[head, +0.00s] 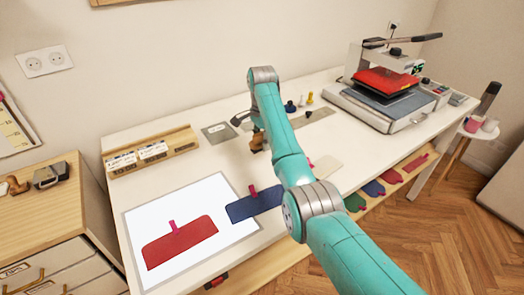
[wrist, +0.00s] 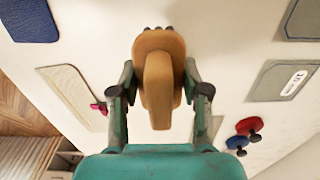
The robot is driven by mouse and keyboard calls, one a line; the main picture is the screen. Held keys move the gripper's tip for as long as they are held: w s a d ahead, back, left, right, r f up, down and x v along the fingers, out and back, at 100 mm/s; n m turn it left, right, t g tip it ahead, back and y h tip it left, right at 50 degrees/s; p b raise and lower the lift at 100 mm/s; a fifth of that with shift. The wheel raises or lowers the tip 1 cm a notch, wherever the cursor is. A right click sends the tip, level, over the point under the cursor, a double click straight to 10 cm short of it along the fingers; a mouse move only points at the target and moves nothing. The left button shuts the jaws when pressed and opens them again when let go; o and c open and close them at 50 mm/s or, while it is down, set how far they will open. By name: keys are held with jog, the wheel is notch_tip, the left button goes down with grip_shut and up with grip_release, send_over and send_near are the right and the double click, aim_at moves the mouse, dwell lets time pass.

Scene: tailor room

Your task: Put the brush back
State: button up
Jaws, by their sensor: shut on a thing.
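The brush, a tan wooden thing with a rounded body and a narrower raised handle, is between the two fingers of my gripper (wrist: 158,88) in the wrist view, at the brush (wrist: 158,45). The gripper is shut on it. A few dark bits show at its far end; its underside is hidden. In the head view the brush (head: 259,142) hangs below my wrist, over the middle of the white table. I cannot tell whether it touches the tabletop. A grey labelled mat (head: 217,133) lies to its left and is bare; it also shows in the wrist view (wrist: 275,82).
A wooden card rack (head: 183,141) stands left. A white sheet (head: 150,212) carries a red piece (head: 180,243); a blue piece (head: 243,207) lies beside it. Small pegs (head: 290,107) stand behind my arm. A heat press (head: 385,95) fills the right end.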

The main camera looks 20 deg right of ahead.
aim_at(261, 158)
jog(key=shift+a+f, duration=0.1)
jog(key=shift+f, duration=2.15)
jog(key=shift+f, duration=0.1)
jog(key=o, duration=1.1)
jog(key=shift+o, duration=0.2)
